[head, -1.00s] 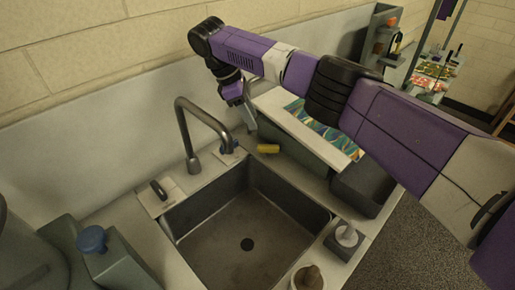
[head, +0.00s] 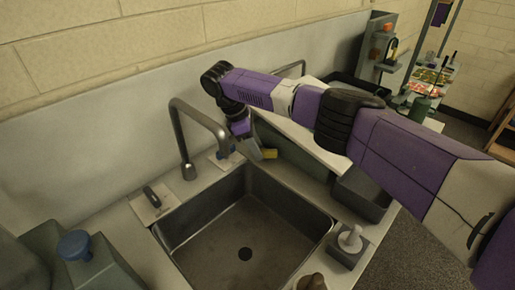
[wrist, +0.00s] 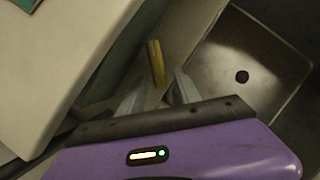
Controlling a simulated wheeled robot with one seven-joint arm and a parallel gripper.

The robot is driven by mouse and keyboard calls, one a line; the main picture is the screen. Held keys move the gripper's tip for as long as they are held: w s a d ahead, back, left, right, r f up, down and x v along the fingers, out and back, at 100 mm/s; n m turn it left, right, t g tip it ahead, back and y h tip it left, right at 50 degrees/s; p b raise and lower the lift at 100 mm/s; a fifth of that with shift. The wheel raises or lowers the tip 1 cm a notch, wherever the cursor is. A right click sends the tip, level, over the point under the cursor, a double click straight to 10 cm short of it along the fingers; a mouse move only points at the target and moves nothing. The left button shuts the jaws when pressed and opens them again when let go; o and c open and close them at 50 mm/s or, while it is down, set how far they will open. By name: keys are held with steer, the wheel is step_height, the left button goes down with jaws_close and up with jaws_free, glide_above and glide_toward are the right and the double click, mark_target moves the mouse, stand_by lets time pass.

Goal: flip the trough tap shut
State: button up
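A short yellow lever-like piece (head: 271,154), which looks like the tap handle, is on the counter between the sink and the long grey trough (head: 290,150). The tap body under it is hidden. My gripper (head: 256,152) points down just left of the yellow piece in the head view. In the wrist view the two grey fingers (wrist: 160,80) are apart and empty. The yellow piece (wrist: 156,62) shows ahead of the gap between their tips. I cannot tell whether a finger touches it.
The sink (head: 244,225) lies in front, with a tall bent spout (head: 176,135) at its back left and a black lever (head: 152,196) beside it. A soap-pump-like thing (head: 350,240) stands at the sink's right. A dark bin (head: 362,192) is near the trough.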

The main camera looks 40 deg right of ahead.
steer(key=shift+s+d+f, duration=0.1)
steer(key=shift+d+f, duration=0.05)
steer(key=shift+f, duration=0.3)
steer(key=shift+c, duration=0.4)
jaws_close()
